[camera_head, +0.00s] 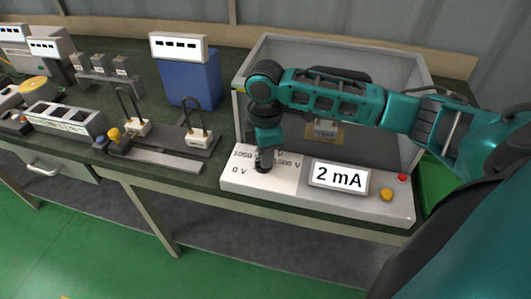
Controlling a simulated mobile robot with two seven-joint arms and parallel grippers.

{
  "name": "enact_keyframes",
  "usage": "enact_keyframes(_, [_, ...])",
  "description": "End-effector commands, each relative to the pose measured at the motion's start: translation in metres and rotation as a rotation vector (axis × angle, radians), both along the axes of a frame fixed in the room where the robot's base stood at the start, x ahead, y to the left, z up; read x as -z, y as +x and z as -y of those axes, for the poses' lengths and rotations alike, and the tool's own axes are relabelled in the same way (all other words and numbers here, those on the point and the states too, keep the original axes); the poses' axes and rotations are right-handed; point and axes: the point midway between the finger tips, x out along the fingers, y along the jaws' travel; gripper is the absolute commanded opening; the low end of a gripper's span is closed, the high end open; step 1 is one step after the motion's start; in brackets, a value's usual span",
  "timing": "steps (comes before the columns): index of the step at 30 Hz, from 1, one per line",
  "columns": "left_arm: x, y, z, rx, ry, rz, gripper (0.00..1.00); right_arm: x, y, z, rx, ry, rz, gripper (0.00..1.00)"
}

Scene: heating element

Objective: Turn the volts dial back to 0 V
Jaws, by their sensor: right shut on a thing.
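The volts dial (262,168) is a small black knob on the white control panel (235,184), with printed labels around it, "0 V" at its lower left and others above it. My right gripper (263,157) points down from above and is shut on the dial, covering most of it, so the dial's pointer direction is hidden. The display (339,178) to the right of the dial reads "2 mA". My left gripper is not in view.
A yellow button (386,194) and a red light (402,177) are at the panel's right end. A grey open box (243,85) stands behind the panel. A blue unit (190,82) and a stand with cabled blocks (165,159) lie to the left.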

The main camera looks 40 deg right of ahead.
Motion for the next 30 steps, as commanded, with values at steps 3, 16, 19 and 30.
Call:
enact_keyframes(3, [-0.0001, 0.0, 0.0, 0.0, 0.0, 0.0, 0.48, -0.0006, 0.0006, 0.0001, -0.02, 0.001, 0.001, 0.0])
enact_keyframes(16, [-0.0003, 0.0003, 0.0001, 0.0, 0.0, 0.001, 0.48, -0.0007, 0.0006, 0.0, -0.032, 0.0, 0.002, 0.0])
enact_keyframes(19, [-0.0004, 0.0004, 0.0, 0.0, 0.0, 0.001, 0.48, -0.0007, 0.0006, 0.0, -0.032, 0.0, 0.002, 0.21])
enact_keyframes(30, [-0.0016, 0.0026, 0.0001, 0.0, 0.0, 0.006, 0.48, -0.0002, 0.0003, 0.0, -0.03, 0.0, 0.001, 0.4])
